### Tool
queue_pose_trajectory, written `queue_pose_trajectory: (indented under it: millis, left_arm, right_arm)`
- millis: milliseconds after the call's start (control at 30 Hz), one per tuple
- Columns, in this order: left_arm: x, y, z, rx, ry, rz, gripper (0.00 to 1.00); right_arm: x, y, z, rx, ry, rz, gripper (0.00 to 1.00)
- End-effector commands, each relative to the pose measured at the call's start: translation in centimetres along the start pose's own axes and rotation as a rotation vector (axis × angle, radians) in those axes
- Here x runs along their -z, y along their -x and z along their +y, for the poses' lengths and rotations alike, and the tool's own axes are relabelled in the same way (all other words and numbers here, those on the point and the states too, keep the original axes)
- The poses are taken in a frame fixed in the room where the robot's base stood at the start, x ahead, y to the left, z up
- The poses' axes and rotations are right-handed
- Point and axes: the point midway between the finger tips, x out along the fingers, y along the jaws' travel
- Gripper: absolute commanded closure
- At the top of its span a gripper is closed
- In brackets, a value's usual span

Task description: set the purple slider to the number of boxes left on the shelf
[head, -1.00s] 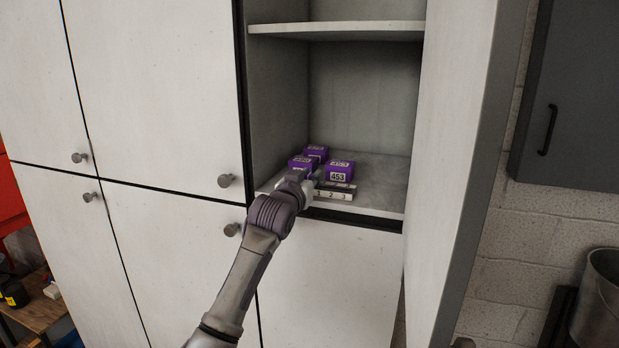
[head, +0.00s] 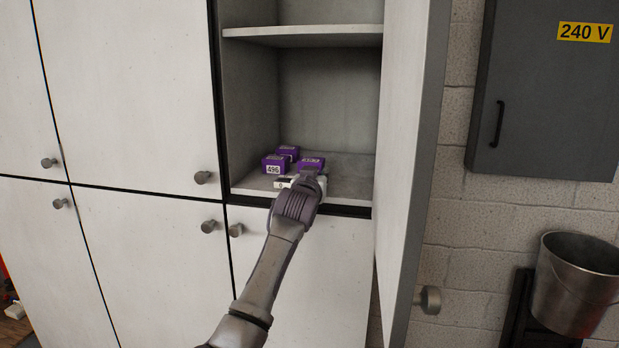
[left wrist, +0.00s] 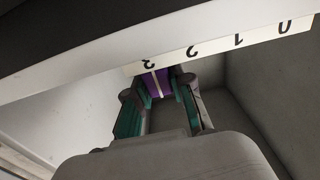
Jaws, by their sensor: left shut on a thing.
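Three purple boxes with white labels sit on the cabinet shelf in the head view: one marked 496 (head: 274,166), one behind it (head: 288,151), and one to the right (head: 311,162). In front of them is a pale number strip (head: 281,184) with its 0 end showing; my left gripper (head: 312,181) covers its other end. In the left wrist view the strip (left wrist: 215,46) reads 0 to 3, upside down. My left gripper (left wrist: 160,98) is shut on the purple slider (left wrist: 158,84), whose pale line stands at the 3. My right gripper is not in view.
The upper shelf (head: 300,34) is above the boxes, and its visible part is bare. The open cabinet door (head: 405,160) stands close on the right of my left arm. A metal bucket (head: 575,285) and a grey wall box (head: 545,100) are farther right.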

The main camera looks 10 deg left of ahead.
Motion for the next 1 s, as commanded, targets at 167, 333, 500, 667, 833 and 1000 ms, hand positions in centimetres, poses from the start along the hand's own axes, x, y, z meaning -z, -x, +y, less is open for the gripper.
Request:
queue_pose_trajectory:
  millis: [167,333,500,667,833,1000]
  left_arm:
    - [-0.1,0.0,0.1,-0.003,0.003,-0.003,0.75]
    - [-0.1,0.0,0.1,-0.002,0.002,-0.002,0.52]
    - [-0.1,0.0,0.0,-0.001,0.002,-0.002,0.52]
    - [-0.1,0.2,0.0,-0.001,0.002,-0.001,0.52]
    - [-0.1,1.5,0.0,-0.001,0.002,-0.001,0.52]
    - [-0.2,4.3,0.1,-0.002,0.001,0.0,0.52]
  right_arm:
    - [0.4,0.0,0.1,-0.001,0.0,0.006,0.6]
    - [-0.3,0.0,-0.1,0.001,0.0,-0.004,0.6]
    - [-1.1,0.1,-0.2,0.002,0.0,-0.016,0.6]
    - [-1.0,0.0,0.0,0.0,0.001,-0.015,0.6]
    - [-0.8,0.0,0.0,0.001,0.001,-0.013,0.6]
    - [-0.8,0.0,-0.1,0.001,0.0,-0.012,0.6]
